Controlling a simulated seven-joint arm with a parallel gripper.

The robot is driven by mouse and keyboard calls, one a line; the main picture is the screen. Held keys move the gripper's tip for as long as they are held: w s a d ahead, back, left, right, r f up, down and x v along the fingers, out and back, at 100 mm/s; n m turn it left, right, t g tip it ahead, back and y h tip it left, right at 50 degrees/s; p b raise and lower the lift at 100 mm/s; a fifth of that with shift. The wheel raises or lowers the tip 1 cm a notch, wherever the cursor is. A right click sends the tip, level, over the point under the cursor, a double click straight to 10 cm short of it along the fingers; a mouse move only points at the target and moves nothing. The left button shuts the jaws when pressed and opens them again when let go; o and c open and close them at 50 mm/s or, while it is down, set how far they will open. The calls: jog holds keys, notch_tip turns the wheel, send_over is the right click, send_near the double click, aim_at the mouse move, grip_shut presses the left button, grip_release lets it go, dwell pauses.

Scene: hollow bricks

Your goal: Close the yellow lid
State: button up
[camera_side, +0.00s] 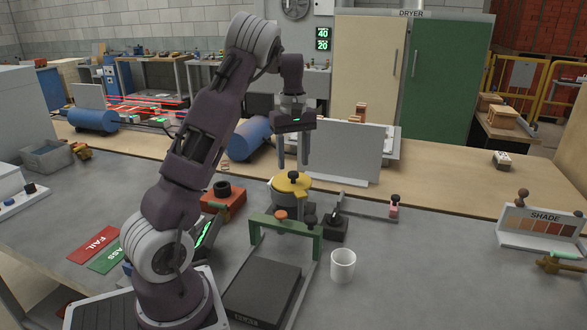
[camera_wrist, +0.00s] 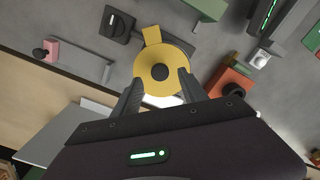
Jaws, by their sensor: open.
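The yellow lid (camera_side: 300,187) is a round disc with a dark knob (camera_side: 293,175) at its centre. It sits on top of a grey pot on the bench; I cannot tell whether it is fully seated. In the wrist view the yellow lid (camera_wrist: 147,84) has a tab pointing up the picture, and a pale rim shows beneath its lower edge. My gripper (camera_side: 293,166) points down over the lid, open and empty, with its fingertips close to the knob. In the wrist view the fingers of my gripper (camera_wrist: 160,76) lie either side of the knob.
A green-topped frame (camera_side: 286,236) stands in front of the pot, with a white cup (camera_side: 342,266) to its right. An orange block (camera_side: 223,202) is to the left. A grey upright panel (camera_side: 345,152) stands behind. The right bench is mostly clear.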

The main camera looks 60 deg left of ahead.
aim_at(293, 173)
notch_tip(293, 173, down, 3)
jog(key=shift+f, duration=0.15)
grip_shut()
dwell(1.4)
